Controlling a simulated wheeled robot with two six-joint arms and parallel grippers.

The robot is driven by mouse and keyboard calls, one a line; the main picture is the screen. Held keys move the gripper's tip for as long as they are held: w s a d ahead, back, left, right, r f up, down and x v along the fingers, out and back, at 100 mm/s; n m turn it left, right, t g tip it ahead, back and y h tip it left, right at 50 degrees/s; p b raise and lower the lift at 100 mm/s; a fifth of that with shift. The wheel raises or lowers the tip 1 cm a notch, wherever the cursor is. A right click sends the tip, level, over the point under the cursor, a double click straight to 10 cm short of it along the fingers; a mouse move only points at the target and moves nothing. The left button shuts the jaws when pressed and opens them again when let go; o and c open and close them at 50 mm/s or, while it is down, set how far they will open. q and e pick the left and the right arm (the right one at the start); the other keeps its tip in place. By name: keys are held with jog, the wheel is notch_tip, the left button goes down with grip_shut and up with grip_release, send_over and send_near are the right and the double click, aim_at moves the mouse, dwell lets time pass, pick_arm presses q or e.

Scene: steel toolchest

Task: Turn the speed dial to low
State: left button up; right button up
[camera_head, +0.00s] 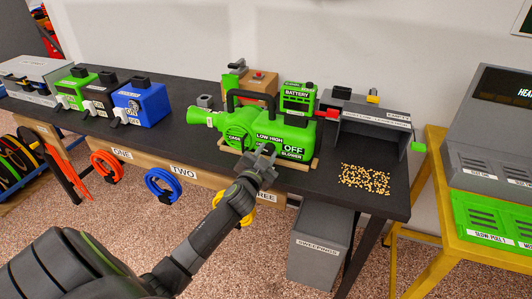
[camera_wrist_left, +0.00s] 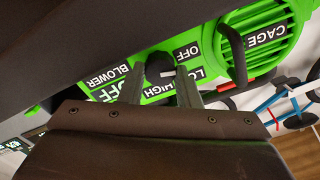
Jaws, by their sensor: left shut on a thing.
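The green leaf blower (camera_head: 215,119) lies on its stand on the dark bench, with CAGE, LOW, HIGH and OFF labels on its side. My left gripper (camera_head: 265,157) reaches its near side. In the left wrist view the speed dial is a dark round knob (camera_wrist_left: 159,66) with a small white mark. The OFF, LOW and HIGH labels (camera_wrist_left: 160,88) lie around it, partly covered by the fingers. My left gripper (camera_wrist_left: 160,82) is shut on the dial, one finger on each side. I cannot tell which label the mark points to. My right gripper is not in view.
A green battery (camera_head: 298,97) sits on the blower, with a black handle (camera_head: 252,95) beside it. Loose yellow pellets (camera_head: 364,180) lie on the bench at right. Blue (camera_head: 142,104), black and green boxes stand at left. A grey sweepings bin (camera_head: 320,247) is below the bench.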

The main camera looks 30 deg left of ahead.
pick_arm(q)
jog(key=m+p, duration=0.1)
jog(key=m, duration=0.3)
jog(key=shift+m, duration=0.3)
jog(key=shift+m+p, duration=0.85)
jog(key=shift+m, duration=1.15)
jog(key=shift+f, duration=0.1)
jog(key=o, duration=1)
jog(key=shift+s, duration=0.1)
jog(key=shift+f, duration=0.1)
